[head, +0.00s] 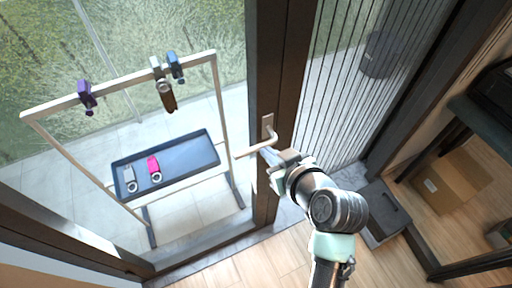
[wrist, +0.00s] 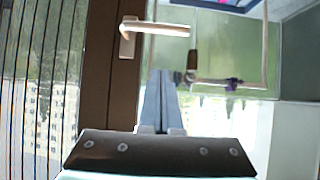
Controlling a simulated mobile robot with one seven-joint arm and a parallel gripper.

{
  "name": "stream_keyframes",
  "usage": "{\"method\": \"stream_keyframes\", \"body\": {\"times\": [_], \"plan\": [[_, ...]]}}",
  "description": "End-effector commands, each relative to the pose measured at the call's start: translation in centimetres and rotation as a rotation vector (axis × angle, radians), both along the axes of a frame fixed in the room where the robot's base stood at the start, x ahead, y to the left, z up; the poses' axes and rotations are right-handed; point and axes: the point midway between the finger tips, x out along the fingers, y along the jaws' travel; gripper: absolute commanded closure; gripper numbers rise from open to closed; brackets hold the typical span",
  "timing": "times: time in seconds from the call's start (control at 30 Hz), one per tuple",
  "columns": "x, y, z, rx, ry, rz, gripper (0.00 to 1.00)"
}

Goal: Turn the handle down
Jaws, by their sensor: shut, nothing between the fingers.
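The door handle (head: 256,147) is a pale metal lever on a small plate, fixed to the dark door frame. Its lever points left from the plate in the head view and lies roughly level. In the wrist view the handle (wrist: 160,28) runs right from its plate near the top. My gripper (head: 265,151) is shut and empty, with its tips close to the lever's plate end in the head view. In the wrist view my gripper (wrist: 160,74) shows its fingers together, with a gap in the picture between tips and lever. I cannot tell whether they touch.
Behind the glass, a pale rack (head: 140,76) carries several clamps and a blue tray (head: 190,152) holding a pink and a grey item. A cardboard box (head: 450,182) sits in shelving on the right. A dark grey box (head: 382,212) lies on the floor near my arm.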

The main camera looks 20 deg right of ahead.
Motion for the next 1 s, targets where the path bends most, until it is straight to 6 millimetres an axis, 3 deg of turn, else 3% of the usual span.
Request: {"method": "stream_keyframes", "body": {"times": [0.43,0.7,1.0], "plan": [[6.1,0.3,-4.0,0.000,0.002,0.002,1.00],[6.5,0.2,-7.1,0.002,0.001,0.000,1.00],[6.7,0.2,-7.8,0.000,-0.001,0.000,1.00]]}}
